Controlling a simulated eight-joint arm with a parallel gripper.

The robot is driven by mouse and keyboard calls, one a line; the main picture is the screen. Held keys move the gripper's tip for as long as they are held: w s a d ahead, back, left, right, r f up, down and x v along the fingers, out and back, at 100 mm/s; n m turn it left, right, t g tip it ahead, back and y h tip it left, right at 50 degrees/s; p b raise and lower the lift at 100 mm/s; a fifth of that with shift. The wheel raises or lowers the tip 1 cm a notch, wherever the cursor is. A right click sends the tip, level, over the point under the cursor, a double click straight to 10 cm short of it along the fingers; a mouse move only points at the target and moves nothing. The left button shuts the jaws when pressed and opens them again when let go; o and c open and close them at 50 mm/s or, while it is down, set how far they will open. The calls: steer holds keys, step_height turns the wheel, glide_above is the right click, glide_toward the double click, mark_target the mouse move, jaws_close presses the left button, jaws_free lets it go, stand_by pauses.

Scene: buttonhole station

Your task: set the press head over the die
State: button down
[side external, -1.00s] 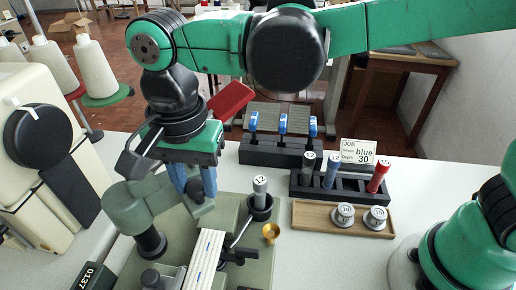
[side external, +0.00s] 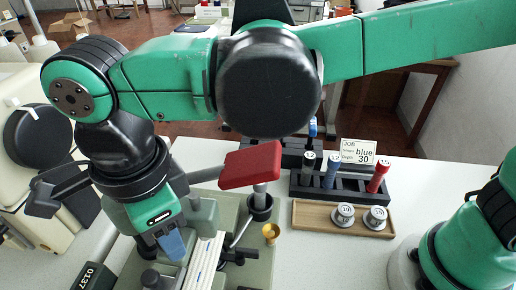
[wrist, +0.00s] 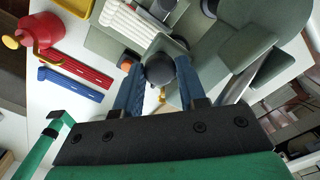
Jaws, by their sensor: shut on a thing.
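My gripper (side external: 172,248) is low over the press station, its blue fingers pointing down. In the wrist view my gripper (wrist: 158,84) is shut on a dark round knob (wrist: 160,68), which sits between the two blue fingers. The grey-green press head and arm (wrist: 228,48) show beside the knob; in the side view a grey-green part of the press (side external: 205,215) shows just right of my gripper. White strips (side external: 205,262) lie on the grey-green base close by. I cannot make out the die, or whether the head is over it.
A black rack (side external: 340,190) holds several pegs behind a wooden tray (side external: 310,226) with two weights. A sewing machine (side external: 30,190) stands left.

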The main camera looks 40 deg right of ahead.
steer(key=shift+s+a, duration=0.15)
steer(key=shift+a, duration=0.1)
stand_by(0.3)
steer(key=c, duration=0.8)
jaws_free()
steer(key=shift+r, duration=2.8)
